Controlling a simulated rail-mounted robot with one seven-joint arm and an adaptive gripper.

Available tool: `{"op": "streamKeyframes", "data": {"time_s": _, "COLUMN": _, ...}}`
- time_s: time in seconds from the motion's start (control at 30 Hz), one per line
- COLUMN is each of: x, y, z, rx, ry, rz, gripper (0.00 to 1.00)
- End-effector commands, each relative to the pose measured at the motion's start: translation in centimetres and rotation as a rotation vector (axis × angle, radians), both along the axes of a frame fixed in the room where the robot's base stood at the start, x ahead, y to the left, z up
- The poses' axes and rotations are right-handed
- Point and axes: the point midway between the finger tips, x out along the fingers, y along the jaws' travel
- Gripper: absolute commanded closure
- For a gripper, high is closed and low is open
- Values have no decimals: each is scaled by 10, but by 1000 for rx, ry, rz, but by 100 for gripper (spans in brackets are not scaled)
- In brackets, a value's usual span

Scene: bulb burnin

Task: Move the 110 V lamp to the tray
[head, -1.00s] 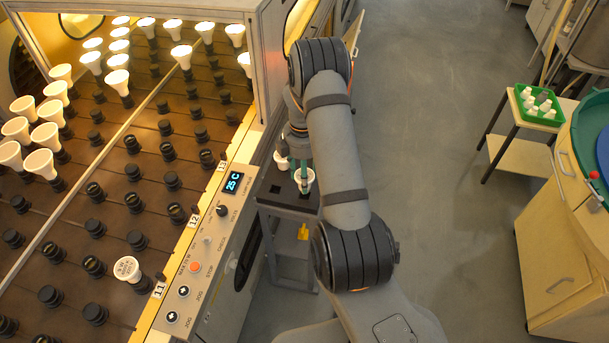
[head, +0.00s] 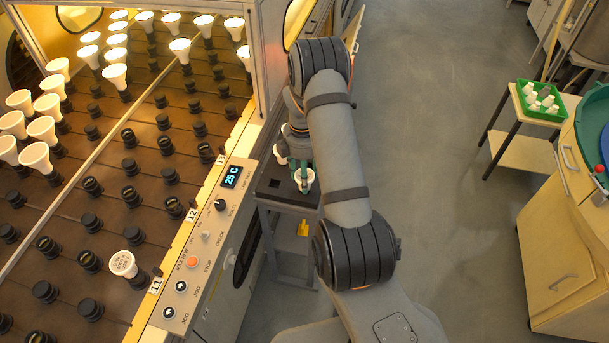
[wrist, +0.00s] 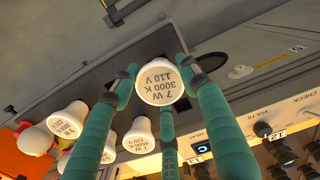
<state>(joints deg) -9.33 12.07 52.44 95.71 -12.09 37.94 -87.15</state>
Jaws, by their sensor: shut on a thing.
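My gripper (wrist: 165,85) has several green fingers closed around a white lamp (wrist: 161,82) marked 7 W, 3000 K, 110 V. Its printed face points at the wrist camera. In the head view the held lamp (head: 304,180) shows beside the burn-in machine, over a dark stand, with my arm partly hiding the gripper (head: 301,168). A green tray (head: 521,93) holding several small white items stands on a side table at the far right, well away from my gripper.
Other white lamps, one marked 7 W 6000 K (wrist: 139,136) and one marked 9 W (wrist: 68,120), sit close to the fingers in the wrist view. The dark stand (head: 275,205) and control panel (head: 205,235) are close by. Open floor (head: 430,190) lies toward the side table (head: 522,153).

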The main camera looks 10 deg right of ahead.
Motion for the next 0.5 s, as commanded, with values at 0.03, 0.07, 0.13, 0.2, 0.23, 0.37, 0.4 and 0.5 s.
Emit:
{"op": "streamKeyframes", "data": {"time_s": 0.03, "x": 0, "y": 0, "z": -3, "rx": 0, "ry": 0, "rz": 0, "gripper": 86}}
{"op": "streamKeyframes", "data": {"time_s": 0.07, "x": 0, "y": 0, "z": -4, "rx": 0, "ry": 0, "rz": 0, "gripper": 86}}
{"op": "streamKeyframes", "data": {"time_s": 0.13, "x": 0, "y": 0, "z": -6, "rx": 0, "ry": 0, "rz": 0, "gripper": 86}}
{"op": "streamKeyframes", "data": {"time_s": 0.2, "x": 0, "y": 0, "z": -8, "rx": 0, "ry": 0, "rz": 0, "gripper": 86}}
{"op": "streamKeyframes", "data": {"time_s": 0.23, "x": 0, "y": 0, "z": -9, "rx": 0, "ry": 0, "rz": 0, "gripper": 86}}
{"op": "streamKeyframes", "data": {"time_s": 0.37, "x": 0, "y": 0, "z": -8, "rx": 0, "ry": 0, "rz": 0, "gripper": 49}}
{"op": "streamKeyframes", "data": {"time_s": 0.4, "x": 0, "y": 0, "z": -8, "rx": 0, "ry": 0, "rz": 0, "gripper": 47}}
{"op": "streamKeyframes", "data": {"time_s": 0.5, "x": 0, "y": 0, "z": -8, "rx": 0, "ry": 0, "rz": 0, "gripper": 41}}
